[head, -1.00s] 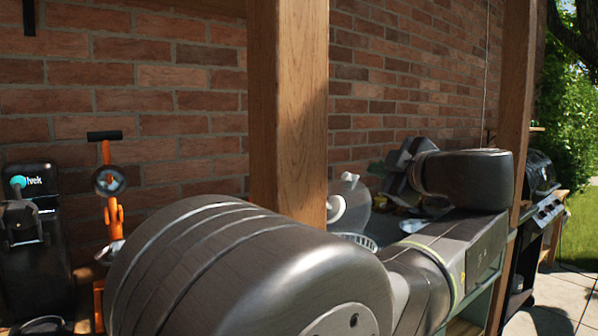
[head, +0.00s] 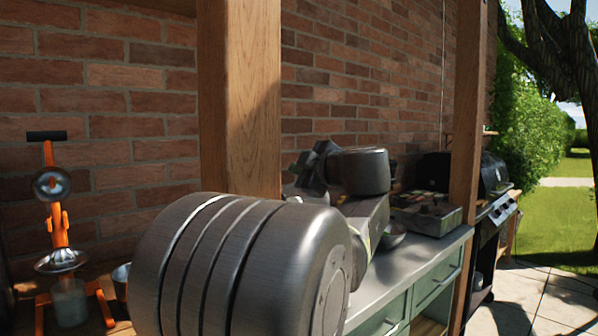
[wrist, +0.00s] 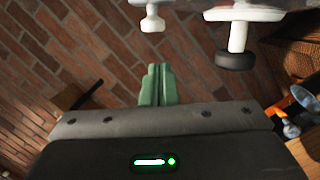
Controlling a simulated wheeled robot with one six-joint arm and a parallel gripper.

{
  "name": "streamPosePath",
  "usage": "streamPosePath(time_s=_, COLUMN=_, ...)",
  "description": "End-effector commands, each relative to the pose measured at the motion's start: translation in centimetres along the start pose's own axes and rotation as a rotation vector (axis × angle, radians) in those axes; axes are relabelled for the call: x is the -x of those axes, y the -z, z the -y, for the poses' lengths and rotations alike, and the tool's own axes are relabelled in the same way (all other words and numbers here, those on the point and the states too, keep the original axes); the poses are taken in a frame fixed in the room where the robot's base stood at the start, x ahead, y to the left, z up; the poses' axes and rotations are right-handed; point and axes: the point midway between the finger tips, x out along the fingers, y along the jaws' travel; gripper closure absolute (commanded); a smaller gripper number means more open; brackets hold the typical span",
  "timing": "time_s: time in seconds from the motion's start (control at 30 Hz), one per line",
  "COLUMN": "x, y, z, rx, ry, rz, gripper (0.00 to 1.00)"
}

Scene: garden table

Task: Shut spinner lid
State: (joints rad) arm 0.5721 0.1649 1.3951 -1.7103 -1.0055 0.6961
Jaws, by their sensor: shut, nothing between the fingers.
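My gripper (wrist: 157,84) shows in the wrist view as two green fingers pressed together, with nothing between them. White parts, likely of the spinner lid, enter the top of the wrist view: a small white knob (wrist: 152,21) ahead of the fingertips, and a white stem (wrist: 238,36) with a dark end to the right. The fingers look apart from both. In the head view my arm and the wooden post hide nearly all of the spinner. I cannot tell the lid's angle or see the bowl.
A wooden post (head: 240,100) stands close to my arm. An orange press (head: 55,215) is at the left. A bowl (head: 393,238) and a grey appliance (head: 428,214) sit on the counter (head: 395,275). A grill (head: 492,185) stands beyond, with a brick wall (head: 345,80) behind.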

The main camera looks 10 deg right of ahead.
Motion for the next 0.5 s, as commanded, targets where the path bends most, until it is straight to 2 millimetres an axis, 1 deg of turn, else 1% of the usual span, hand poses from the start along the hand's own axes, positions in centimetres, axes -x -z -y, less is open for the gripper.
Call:
streamPosePath(time_s=0.03, x=-0.2, y=-1.0, z=0.2, rx=-0.001, ry=-0.001, rz=0.002, gripper=1.00)
streamPosePath(time_s=0.2, x=-0.5, y=-2.3, z=0.1, rx=0.001, ry=0.000, rz=0.001, gripper=1.00)
streamPosePath(time_s=0.5, x=-0.5, y=-2.5, z=0.0, rx=0.001, ry=0.000, rz=0.001, gripper=1.00)
